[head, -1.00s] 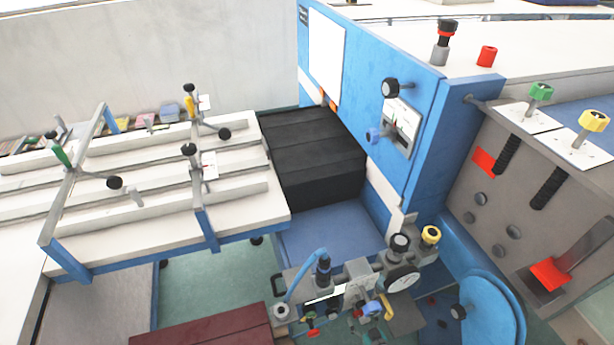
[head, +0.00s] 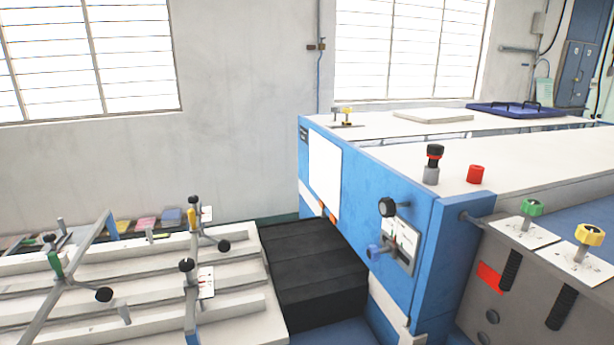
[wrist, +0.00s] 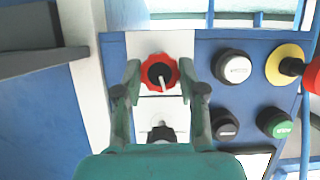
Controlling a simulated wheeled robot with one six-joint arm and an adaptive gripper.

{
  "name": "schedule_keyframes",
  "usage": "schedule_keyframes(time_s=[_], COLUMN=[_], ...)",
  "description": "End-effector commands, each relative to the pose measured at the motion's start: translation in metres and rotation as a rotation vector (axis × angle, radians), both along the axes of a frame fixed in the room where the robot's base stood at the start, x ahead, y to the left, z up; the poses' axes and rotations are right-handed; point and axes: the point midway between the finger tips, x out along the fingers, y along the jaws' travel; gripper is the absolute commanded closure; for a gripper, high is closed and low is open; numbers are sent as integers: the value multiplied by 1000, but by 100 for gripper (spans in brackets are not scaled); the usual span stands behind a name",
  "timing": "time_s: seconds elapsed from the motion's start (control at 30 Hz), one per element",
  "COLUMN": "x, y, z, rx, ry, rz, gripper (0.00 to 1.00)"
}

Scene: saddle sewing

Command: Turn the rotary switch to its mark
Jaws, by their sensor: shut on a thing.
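The rotary switch (wrist: 161,62) is a red scalloped knob with a dark centre and a pale pointer, on a white plate in the wrist view. The pointer slants down toward the lower part of the plate. My gripper (wrist: 160,74) has one green-grey finger on each side of the knob and is shut on it. I cannot make out the mark. My gripper is not in the head view, and I cannot pick out this switch there.
Just below is a dark knob (wrist: 161,133), partly hidden by my gripper. To the right are a white-capped button (wrist: 234,67), a black button (wrist: 225,124), a green button (wrist: 274,123) and a yellow-ringed control (wrist: 284,56).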

Motion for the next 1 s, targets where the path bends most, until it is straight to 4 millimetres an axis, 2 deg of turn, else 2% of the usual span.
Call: schedule_keyframes(time_s=[0.4, 0.83, 1.0], x=[-1, -1, -1], y=[2, 2, 3], z=[0, -1, -1], rx=[-222, -251, -331], ry=[-72, -81, -106], rz=[0, 1, 2], gripper=[99, 99, 99])
